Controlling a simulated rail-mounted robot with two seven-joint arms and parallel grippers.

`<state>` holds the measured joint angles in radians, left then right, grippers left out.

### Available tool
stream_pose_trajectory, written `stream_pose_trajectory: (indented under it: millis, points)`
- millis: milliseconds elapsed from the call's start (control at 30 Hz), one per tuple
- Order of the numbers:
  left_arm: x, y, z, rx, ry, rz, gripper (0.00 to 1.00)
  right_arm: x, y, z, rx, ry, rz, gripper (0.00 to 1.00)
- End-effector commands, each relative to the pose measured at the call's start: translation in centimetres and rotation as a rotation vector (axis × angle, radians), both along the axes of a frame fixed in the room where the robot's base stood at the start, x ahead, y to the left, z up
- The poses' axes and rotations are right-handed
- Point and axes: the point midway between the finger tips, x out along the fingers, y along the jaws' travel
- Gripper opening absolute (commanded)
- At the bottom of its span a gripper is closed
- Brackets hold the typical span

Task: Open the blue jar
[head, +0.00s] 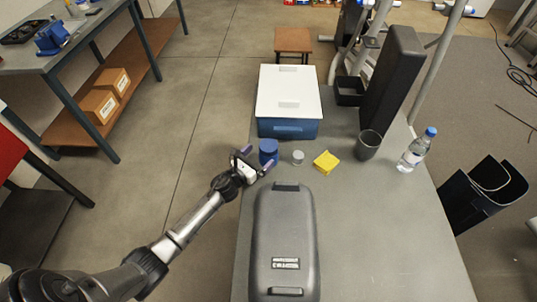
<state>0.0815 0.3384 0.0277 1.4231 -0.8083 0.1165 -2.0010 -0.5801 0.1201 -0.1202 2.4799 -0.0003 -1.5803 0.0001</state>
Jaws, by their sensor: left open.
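The blue jar (268,154) stands upright near the left edge of the grey table (385,240). Its top looks closed with a blue lid (268,146). My left gripper (256,161) is open at the jar's left side, with its fingers pointing toward the jar. One finger is close to the jar's upper left and the other is at its lower front. I cannot tell whether they touch it. My right gripper is not in view.
A small grey-white cylinder (298,157) and a yellow block (326,162) sit right of the jar. A blue box with white lid (289,95) is behind, a large grey case (284,240) in front. A dark cup (367,145) and water bottle (417,150) stand right.

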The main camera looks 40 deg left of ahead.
Motion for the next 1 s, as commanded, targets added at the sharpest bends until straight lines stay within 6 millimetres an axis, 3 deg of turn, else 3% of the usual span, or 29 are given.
stream_pose_trajectory:
  millis: [333, 700, 1000]
  points:
    - [4.2, -0.6, 0.1, -0.001, -0.002, -0.001, 1.00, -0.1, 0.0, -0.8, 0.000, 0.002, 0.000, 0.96]
    - [4.8, -0.6, 0.1, -0.001, 0.000, 0.000, 0.99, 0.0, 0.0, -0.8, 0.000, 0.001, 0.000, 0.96]
    - [4.7, -0.6, 0.1, -0.001, 0.000, 0.000, 0.70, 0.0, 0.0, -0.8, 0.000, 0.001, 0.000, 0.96]
